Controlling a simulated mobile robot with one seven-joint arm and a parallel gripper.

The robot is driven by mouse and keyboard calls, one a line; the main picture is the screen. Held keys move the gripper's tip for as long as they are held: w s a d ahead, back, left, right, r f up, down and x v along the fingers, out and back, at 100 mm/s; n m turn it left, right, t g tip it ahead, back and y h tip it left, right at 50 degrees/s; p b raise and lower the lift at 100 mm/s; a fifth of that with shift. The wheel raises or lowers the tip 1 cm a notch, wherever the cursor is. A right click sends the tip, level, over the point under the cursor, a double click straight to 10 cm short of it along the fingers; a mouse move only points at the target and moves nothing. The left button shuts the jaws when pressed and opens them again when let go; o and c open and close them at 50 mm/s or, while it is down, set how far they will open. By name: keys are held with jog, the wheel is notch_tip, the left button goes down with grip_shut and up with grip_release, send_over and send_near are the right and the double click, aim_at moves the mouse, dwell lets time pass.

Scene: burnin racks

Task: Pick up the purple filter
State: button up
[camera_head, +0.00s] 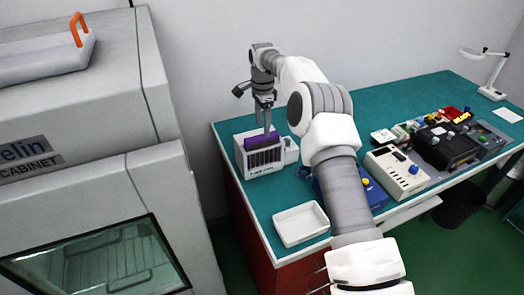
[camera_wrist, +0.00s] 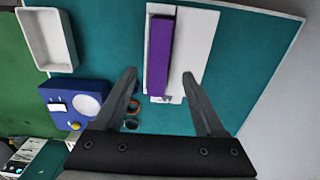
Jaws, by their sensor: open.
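The purple filter (camera_wrist: 160,55) is a long narrow purple bar lying on top of a white slotted unit (camera_wrist: 195,40) in the wrist view. In the head view the purple filter (camera_head: 259,140) shows along the top of the white unit (camera_head: 265,161), at the left end of the bench. My gripper (camera_head: 266,128) is above it, pointing down. In the wrist view my gripper (camera_wrist: 160,85) has its fingers apart, one on each side of the unit's near end, with nothing between them held. Whether the fingertips touch anything, I cannot tell.
A white tray (camera_head: 301,224) lies at the bench's front edge. A blue device (camera_head: 373,192), a beige instrument (camera_head: 397,172) and a black device (camera_head: 446,144) stand to the right. A large grey cabinet (camera_head: 80,180) stands left of the teal bench (camera_head: 222,132).

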aim_at(262, 136)
jog(key=shift+s+a+f+p, duration=0.1)
jog(key=shift+f+p, duration=0.2)
jog(key=shift+f, duration=1.05)
jog(key=shift+s+f+p, duration=0.1)
jog(key=shift+f+p, duration=0.15)
jog(key=shift+f, duration=1.1)
grip_shut()
